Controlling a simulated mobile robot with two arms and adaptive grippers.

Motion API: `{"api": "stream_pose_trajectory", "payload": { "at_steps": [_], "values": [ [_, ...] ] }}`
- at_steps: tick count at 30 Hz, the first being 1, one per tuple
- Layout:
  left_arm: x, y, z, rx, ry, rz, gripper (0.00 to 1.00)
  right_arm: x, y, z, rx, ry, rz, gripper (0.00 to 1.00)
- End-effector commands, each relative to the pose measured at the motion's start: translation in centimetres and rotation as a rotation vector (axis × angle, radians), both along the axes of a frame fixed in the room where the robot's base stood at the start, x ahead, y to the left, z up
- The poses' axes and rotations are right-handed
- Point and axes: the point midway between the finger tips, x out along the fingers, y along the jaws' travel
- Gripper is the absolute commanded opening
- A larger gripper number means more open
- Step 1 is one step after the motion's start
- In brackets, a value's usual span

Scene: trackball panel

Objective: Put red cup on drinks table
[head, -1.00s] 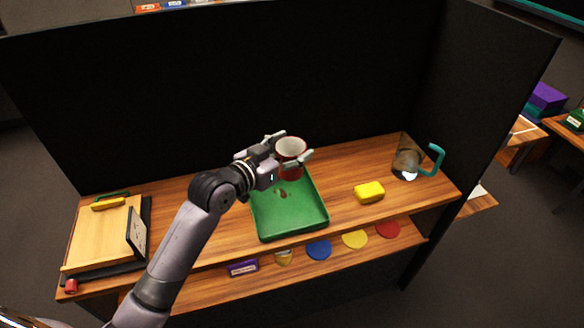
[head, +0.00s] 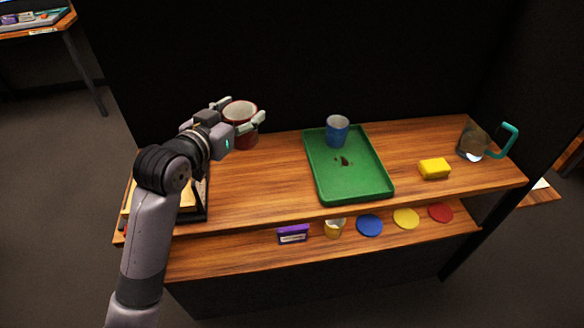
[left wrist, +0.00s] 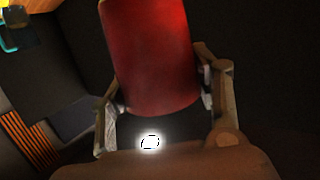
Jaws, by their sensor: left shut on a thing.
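The red cup (head: 246,138) has a white inside and is held upright by my left gripper (head: 240,110), above the left part of the wooden counter. In the left wrist view the red cup (left wrist: 150,60) fills the upper middle, between the two fingers of my left gripper (left wrist: 163,103). The fingers are shut on its sides. My right gripper is not in view. I cannot tell which table is the drinks table; a separate table (head: 42,26) shows at the far upper left.
A green tray (head: 357,189) on the counter (head: 262,188) holds a blue cup (head: 337,129). A yellow block (head: 434,169) and a clear pitcher (head: 472,143) stand to the right. A shelf below holds coloured discs. A dark panel rises behind.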

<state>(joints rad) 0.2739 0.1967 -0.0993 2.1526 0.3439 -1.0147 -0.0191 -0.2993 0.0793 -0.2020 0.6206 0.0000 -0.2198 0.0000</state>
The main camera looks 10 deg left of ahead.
Motion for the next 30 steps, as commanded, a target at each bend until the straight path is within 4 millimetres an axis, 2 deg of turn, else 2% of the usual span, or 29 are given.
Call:
{"api": "stream_pose_trajectory", "payload": {
  "at_steps": [5, 12, 18, 25, 30],
  "values": [
    [-0.1, 0.0, -3.1, -0.001, 0.008, 0.000, 0.26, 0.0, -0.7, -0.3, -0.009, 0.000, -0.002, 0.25],
    [-0.1, 0.0, -9.7, -0.002, 0.009, 0.000, 0.26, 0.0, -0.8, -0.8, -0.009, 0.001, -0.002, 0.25],
    [-0.1, 0.0, -14.1, -0.001, 0.005, -0.001, 0.26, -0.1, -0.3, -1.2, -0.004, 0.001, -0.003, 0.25],
    [0.0, 0.0, -16.1, -0.001, 0.002, -0.001, 0.26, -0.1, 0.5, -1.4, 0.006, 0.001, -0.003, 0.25],
    [0.0, 0.0, -18.8, 0.000, 0.003, -0.001, 0.26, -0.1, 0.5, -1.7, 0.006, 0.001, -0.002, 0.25]
  ]
}}
